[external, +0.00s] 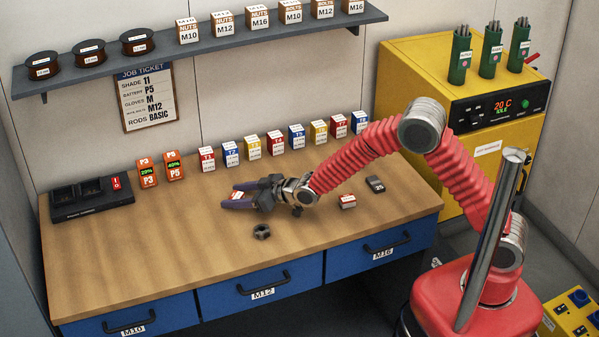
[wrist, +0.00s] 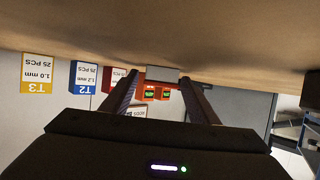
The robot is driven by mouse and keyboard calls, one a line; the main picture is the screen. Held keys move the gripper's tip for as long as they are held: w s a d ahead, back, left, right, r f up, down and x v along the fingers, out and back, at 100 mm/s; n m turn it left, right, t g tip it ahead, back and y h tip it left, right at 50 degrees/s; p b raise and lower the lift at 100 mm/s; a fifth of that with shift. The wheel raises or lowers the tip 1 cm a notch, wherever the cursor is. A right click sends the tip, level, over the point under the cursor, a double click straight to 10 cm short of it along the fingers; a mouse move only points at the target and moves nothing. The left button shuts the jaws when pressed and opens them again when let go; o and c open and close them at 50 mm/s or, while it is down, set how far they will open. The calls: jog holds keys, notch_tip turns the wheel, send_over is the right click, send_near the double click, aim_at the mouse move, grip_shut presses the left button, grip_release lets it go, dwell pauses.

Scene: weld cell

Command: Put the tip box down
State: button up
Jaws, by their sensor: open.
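My gripper (external: 240,196) is low over the middle-left of the bench (external: 160,235), its fingers pointing left and apart. A small red and white box (external: 237,195), seemingly the tip box, shows between the fingers, mostly hidden by them. In the wrist view, where the bench is at the top, a pale grey box face (wrist: 162,73) sits between the fingertips of my open gripper (wrist: 159,79). It appears to meet the bench surface. I cannot tell whether a finger touches it.
A row of red, blue and yellow tip boxes (external: 275,145) stands along the back. Orange batteries (external: 147,173) and a charger (external: 92,199) are at the left. A dark nut (external: 262,232), another red-white box (external: 347,201) and a dark block (external: 375,184) lie nearby. The front left is clear.

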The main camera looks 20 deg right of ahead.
jog(key=shift+r, duration=0.7)
jog(key=v, duration=1.2)
jog(key=shift+f, duration=0.25)
jog(key=d+r+m+h, duration=0.2)
jog(key=d+r+h, duration=0.15)
jog(key=d, duration=0.95)
jog(key=d+r+m+h, duration=0.2)
jog(key=d+r, duration=0.3)
jog(key=d, duration=0.9)
jog(key=s+d+r+m+g+h, duration=0.1)
jog(key=s+d+m+g+h, duration=0.2)
jog(key=s+d, duration=1.7)
jog(key=shift+s+r+m+g+h, duration=0.25)
jog(key=shift+s+m+g+h, duration=0.25)
jog(key=shift+m, duration=0.5)
